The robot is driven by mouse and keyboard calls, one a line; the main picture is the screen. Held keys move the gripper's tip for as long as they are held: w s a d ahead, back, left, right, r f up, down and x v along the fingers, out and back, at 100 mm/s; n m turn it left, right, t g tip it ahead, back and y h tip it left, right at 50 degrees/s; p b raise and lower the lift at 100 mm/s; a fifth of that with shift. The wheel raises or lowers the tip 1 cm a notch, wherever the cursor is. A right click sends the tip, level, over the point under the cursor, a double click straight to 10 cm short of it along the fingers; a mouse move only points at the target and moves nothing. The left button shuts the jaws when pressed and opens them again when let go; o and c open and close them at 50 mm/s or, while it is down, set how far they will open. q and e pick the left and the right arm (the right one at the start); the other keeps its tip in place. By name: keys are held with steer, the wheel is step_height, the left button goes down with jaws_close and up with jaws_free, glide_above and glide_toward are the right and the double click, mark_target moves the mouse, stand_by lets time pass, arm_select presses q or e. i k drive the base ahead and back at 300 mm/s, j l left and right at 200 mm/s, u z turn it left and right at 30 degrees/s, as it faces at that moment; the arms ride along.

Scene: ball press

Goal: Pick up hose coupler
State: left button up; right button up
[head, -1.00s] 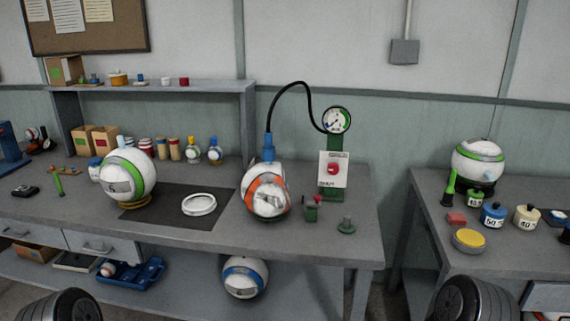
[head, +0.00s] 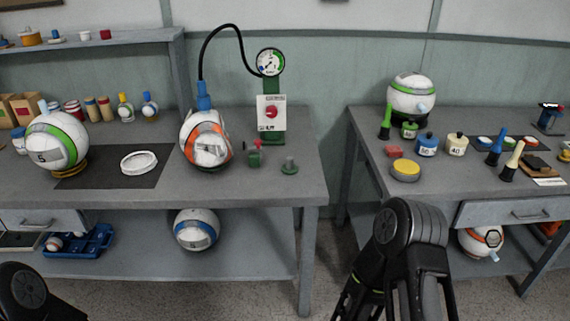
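The hose coupler (head: 204,97) is a blue fitting at the end of a black hose (head: 222,28). It stands upright on top of the white and orange ball (head: 207,139) on the left bench and appears to touch it. The hose arches up and over to the round gauge (head: 270,62) on a green stand. Dark parts of my left and right arms show at the bottom edge, far in front of the coupler. I make out no fingertips of either gripper. Nothing of mine is at the coupler.
The green-striped ball (head: 57,143) and white ring (head: 139,162) sit left of the orange ball. A small green vise-like tool (head: 254,155) stands right of it. The right bench (head: 366,180) holds several weights and tools. A gap separates the benches.

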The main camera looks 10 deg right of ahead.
mark_target(203, 99)
steer(key=l+u, duration=0.1)
steer(key=u, duration=0.35)
steer(key=i+l+u, duration=0.15)
steer(key=u, duration=0.25)
steer(key=i+l+u, duration=0.15)
steer(key=l+u, duration=0.15)
steer(key=l, duration=0.6)
steer(key=l+u, duration=0.3)
steer(key=l, duration=0.55)
steer(key=i, duration=0.05)
